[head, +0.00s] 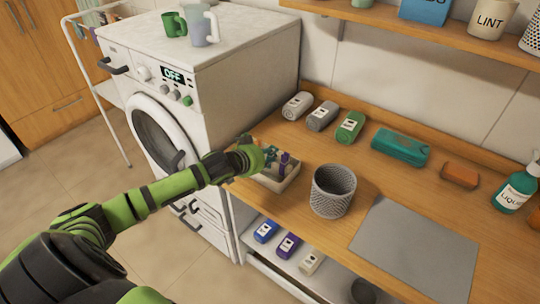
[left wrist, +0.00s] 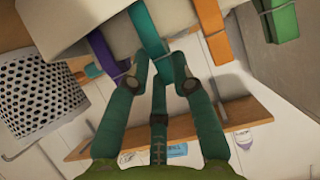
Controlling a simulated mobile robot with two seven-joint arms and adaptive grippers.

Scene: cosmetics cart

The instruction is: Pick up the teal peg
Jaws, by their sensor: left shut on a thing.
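The teal peg (left wrist: 148,28) shows in the left wrist view, with its lower end between my left fingertips. My left gripper (left wrist: 160,66) is shut on it. In the head view my left gripper (head: 262,157) reaches in from the left over a small pale tray (head: 282,187) on the wooden counter. The teal peg (head: 270,154) is partly hidden by the gripper there. A purple peg (left wrist: 107,52) stands beside it on one side, an orange peg (left wrist: 209,28) and a green peg (left wrist: 281,30) on the other. My right gripper is not in view.
A grey mesh basket (head: 333,190) stands right of the tray. A grey mat (head: 415,250) lies bare at the front right. The white washing machine (head: 205,90) rises at the left.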

